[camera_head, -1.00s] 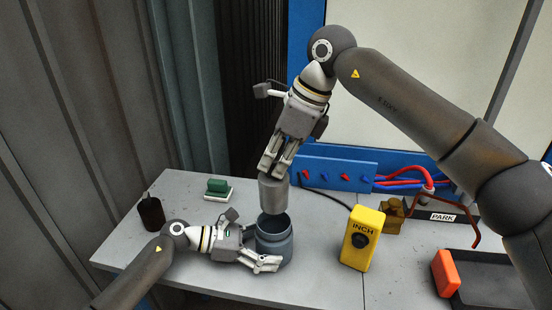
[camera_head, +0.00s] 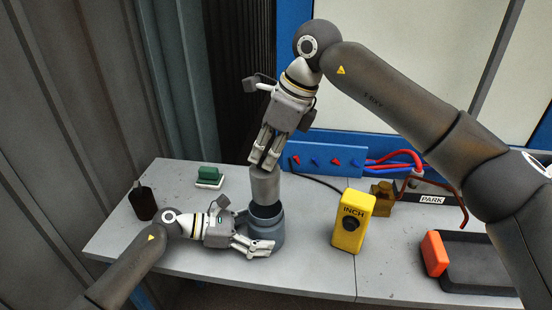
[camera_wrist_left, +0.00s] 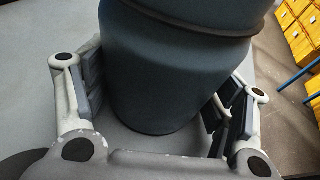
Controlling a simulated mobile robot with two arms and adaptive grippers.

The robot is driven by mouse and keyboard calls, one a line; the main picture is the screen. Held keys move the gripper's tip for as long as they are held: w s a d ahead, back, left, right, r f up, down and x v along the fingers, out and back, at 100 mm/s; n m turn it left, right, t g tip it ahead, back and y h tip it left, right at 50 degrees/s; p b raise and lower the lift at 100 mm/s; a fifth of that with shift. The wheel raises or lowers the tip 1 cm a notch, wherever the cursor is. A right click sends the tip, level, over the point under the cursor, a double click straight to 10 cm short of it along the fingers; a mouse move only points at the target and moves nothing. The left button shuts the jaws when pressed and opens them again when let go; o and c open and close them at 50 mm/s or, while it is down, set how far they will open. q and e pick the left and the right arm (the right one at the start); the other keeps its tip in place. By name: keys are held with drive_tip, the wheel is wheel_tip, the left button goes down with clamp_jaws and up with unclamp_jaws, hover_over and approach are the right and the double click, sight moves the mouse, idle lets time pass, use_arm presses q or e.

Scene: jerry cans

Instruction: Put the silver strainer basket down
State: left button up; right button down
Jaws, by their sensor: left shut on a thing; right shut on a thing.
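The silver strainer basket (camera_head: 265,186) is a plain grey cylinder, held upright by my right gripper (camera_head: 264,158), which is shut on its upper end. Its lower end is at the dark mouth of the blue-grey canister (camera_head: 275,230); I cannot tell whether it is just above or slightly inside. The canister stands upright on the table. My left gripper (camera_head: 262,247) is shut around the canister's lower body. In the left wrist view the canister (camera_wrist_left: 165,75) fills the space between the fingers, with a finger on each side.
A yellow INCH box (camera_head: 352,222) stands right of the canister on the grey table (camera_head: 310,260). A blue panel (camera_head: 325,157) with red and blue fittings is behind. A green-topped block (camera_head: 208,176) and a dark bottle (camera_head: 143,201) are at left. An orange block (camera_head: 435,253) and black tray (camera_head: 480,265) are at right.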

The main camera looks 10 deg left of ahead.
sight(266, 172)
use_arm(q)
drive_tip(key=shift+s+f, duration=0.1)
drive_tip(key=shift+f, duration=0.15)
use_arm(e)
wheel_tip(266, 172, down, 5)
drive_tip(key=m+t, duration=0.1)
drive_tip(key=m, duration=0.2)
drive_tip(key=shift+s+r, duration=0.1)
drive_tip(key=shift+r, duration=0.05)
use_arm(q)
drive_tip(key=shift+s+f, duration=0.1)
drive_tip(key=shift+f, duration=0.05)
use_arm(e)
wheel_tip(266, 172, down, 10)
drive_tip(key=shift+f, duration=0.4)
drive_tip(key=c, duration=1.7)
unclamp_jaws()
drive_tip(key=shift+f, duration=0.15)
drive_tip(key=v, duration=1.3)
drive_tip(key=shift+s+a, duration=0.15)
drive_tip(key=shift+a, duration=0.15)
